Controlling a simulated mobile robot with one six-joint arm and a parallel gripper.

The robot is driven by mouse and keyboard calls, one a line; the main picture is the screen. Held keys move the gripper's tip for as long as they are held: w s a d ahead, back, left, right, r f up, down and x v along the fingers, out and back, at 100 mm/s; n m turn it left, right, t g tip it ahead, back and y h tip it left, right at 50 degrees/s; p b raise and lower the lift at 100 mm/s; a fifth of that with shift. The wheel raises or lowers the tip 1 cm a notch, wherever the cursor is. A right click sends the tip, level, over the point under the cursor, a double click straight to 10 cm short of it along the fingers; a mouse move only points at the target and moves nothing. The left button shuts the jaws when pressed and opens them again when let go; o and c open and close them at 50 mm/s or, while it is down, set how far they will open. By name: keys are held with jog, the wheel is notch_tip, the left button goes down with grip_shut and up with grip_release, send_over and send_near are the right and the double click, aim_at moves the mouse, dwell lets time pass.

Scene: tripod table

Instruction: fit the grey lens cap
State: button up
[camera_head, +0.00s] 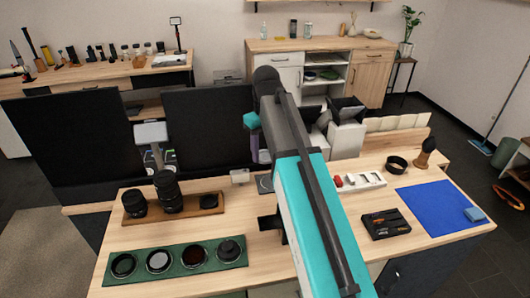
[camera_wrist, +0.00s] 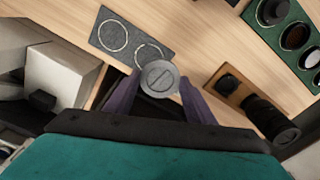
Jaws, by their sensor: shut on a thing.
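The grey lens cap (camera_wrist: 159,77), a round disc with a slot-like line across its face, is held between the purple fingers of my gripper (camera_wrist: 160,84) in the wrist view. It overlaps the edge of a dark grey plate (camera_wrist: 112,31) with two ring outlines; I cannot tell whether it touches the plate. Two black lenses, one short (camera_head: 134,204) and one taller (camera_head: 168,192), stand on a wooden tray (camera_head: 208,205). The tray lies to the right of my gripper in the wrist view.
A green tray (camera_head: 201,265) with several round filters and a black cap lies at the front left. Right of my arm are a white tray (camera_head: 345,187), a black case (camera_head: 375,233), a blue mat (camera_head: 440,205) and a black ring (camera_head: 397,163). Dark screens stand behind the table.

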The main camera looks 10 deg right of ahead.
jog(key=shift+s+f+b, duration=0.1)
jog(key=shift+f+b, duration=0.25)
jog(key=shift+b, duration=0.2)
notch_tip(320, 180, up, 11)
jog(key=d+p, duration=0.2)
jog(key=p, duration=0.2)
jog(key=shift+w+d+f+n, duration=0.2)
jog(key=shift+w+d+n, duration=0.1)
jog(key=shift+d+n, duration=0.1)
jog(key=shift+a+f, duration=0.1)
jog(key=shift+a, duration=0.05)
